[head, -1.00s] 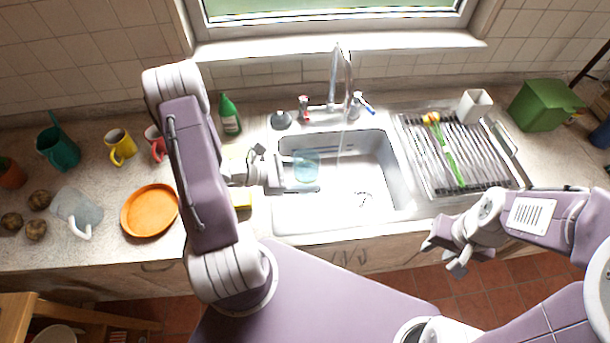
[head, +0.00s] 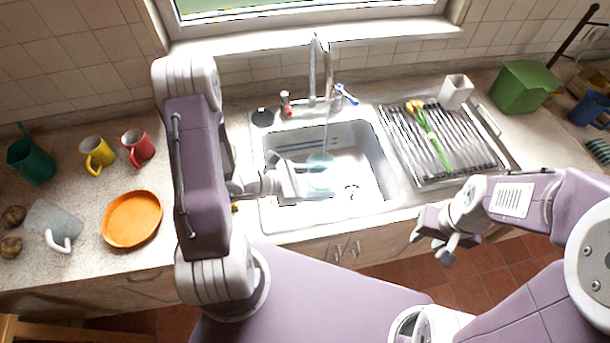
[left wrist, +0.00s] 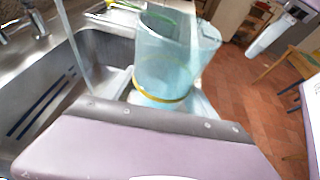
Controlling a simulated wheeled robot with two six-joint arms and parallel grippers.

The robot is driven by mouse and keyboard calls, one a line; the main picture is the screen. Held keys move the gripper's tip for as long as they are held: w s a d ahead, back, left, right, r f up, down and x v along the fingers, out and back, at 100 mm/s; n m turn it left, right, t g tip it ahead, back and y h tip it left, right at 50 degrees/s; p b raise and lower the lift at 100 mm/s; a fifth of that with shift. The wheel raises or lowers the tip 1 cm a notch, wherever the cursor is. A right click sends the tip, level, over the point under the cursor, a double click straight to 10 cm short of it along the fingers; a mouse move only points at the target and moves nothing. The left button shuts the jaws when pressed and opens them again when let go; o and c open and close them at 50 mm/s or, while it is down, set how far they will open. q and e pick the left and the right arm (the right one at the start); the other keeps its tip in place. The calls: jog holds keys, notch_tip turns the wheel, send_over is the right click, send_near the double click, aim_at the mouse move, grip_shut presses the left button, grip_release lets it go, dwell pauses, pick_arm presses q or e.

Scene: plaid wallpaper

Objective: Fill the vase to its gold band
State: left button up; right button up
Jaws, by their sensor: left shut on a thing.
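The vase (head: 319,180) is a pale blue see-through vessel over the sink basin. In the left wrist view the vase (left wrist: 176,55) shows a gold band (left wrist: 165,97) low on its side. My left gripper (head: 300,184) is shut on the vase. A thin water stream (head: 326,125) falls from the tap (head: 313,72). In the left wrist view the stream (left wrist: 75,40) runs beside the vase, apart from it. I cannot make out a water level inside. My right gripper (head: 432,240) is open and empty in front of the counter, right of the sink.
The sink (head: 375,165) has walls close around the vase. A drying rack (head: 465,150) at right holds yellow flowers (head: 430,135) and a white cup (head: 456,92). Mugs (head: 97,153), an orange plate (head: 132,218) and a clear jug (head: 52,222) stand at left.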

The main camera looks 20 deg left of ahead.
pick_arm(q)
jog(key=w+a+f+b, duration=0.1)
jog(key=w+f, duration=0.1)
jog(key=w, duration=0.8)
jog(key=shift+a+f+b, duration=0.25)
jog(key=shift+f+b, duration=0.05)
jog(key=shift+f, duration=0.05)
jog(key=shift+w+a+b, duration=0.15)
jog(key=shift+w+a, duration=0.15)
jog(key=shift+w, duration=0.9)
jog(key=shift+w+a+b, duration=0.1)
jog(key=shift+w+a, duration=0.25)
jog(key=shift+w, duration=0.9)
jog(key=shift+w+a+b, duration=0.15)
jog(key=shift+w+a, duration=0.15)
jog(key=shift+w, duration=0.9)
dwell(3.0)
